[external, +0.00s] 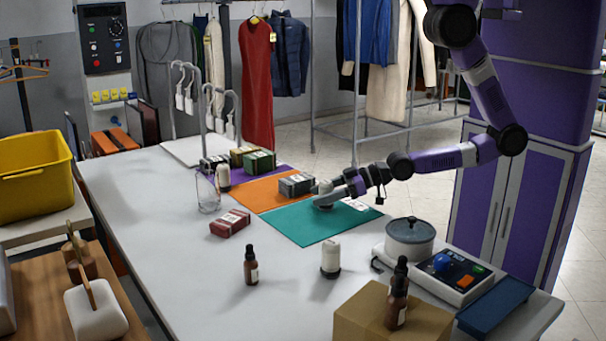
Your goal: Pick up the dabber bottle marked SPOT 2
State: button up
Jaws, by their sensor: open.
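A small white bottle with a dark base (330,258) stands upright on the front middle of the white table. A similar white bottle (223,177) stands farther back, near the purple mat. Brown dropper bottles stand on the table (251,266) and on the cardboard box (397,300). I cannot read SPOT 2 on any of them. My gripper (324,203) is open, low over the teal mat, behind and apart from the front white bottle. A pale shape beside its fingers is too small to identify. The space between the fingers is hard to see.
Teal (312,229) and orange (262,191) mats lie mid-table. A red packet (230,223) and a clear container (208,195) sit left. A lidded pot (409,238), control panel (452,274) and cardboard box (365,317) crowd the right. The left front table is clear.

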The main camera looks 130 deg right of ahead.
jog(key=shift+x, duration=0.8)
grip_shut()
jog(key=shift+r, duration=0.2)
